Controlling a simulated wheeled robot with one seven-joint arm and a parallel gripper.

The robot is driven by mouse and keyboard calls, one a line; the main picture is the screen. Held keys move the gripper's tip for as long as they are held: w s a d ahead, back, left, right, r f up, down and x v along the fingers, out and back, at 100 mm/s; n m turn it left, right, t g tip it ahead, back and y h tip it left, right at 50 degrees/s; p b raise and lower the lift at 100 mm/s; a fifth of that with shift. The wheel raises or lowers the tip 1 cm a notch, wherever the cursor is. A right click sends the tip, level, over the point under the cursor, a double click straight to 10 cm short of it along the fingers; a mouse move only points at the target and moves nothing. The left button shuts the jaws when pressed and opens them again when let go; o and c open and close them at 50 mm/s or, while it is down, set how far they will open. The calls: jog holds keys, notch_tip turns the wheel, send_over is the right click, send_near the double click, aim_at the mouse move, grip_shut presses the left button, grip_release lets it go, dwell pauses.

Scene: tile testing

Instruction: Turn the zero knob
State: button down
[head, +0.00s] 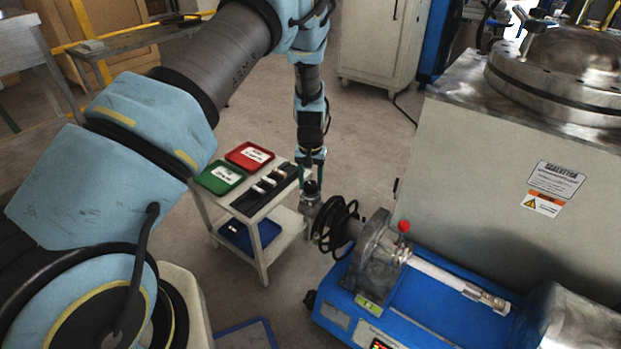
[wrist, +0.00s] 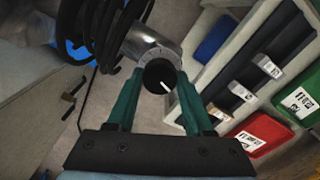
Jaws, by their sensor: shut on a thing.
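The zero knob (wrist: 160,76) is a round black knob with a white pointer line, on the end of a silver cylinder (wrist: 150,44). In the wrist view its pointer slants toward the lower right. My gripper (wrist: 158,88) has its two green fingers on either side of the knob, shut on it. In the head view my gripper (head: 312,160) points down from above, and the dark knob (head: 311,187) shows just below the fingers. The exact contact of the fingertips is hard to see there.
The blue-based machine (head: 345,315) with black coiled cable (head: 335,226) is right of the knob. A cart (head: 262,262) with a green tray (head: 219,178), a red tray (head: 250,154) and dark slotted holder stands close left. A large grey cabinet (head: 470,190) is at right.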

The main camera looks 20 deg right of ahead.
aim_at(311, 184)
jog(key=shift+r+n+p, duration=0.1)
jog(key=shift+n+p, duration=0.45)
jog(key=shift+n, duration=1.15)
jog(key=shift+c, duration=1.4)
grip_release()
notch_tip(311, 184, up, 11)
jog(key=p, duration=0.1)
jog(key=shift+f, duration=0.2)
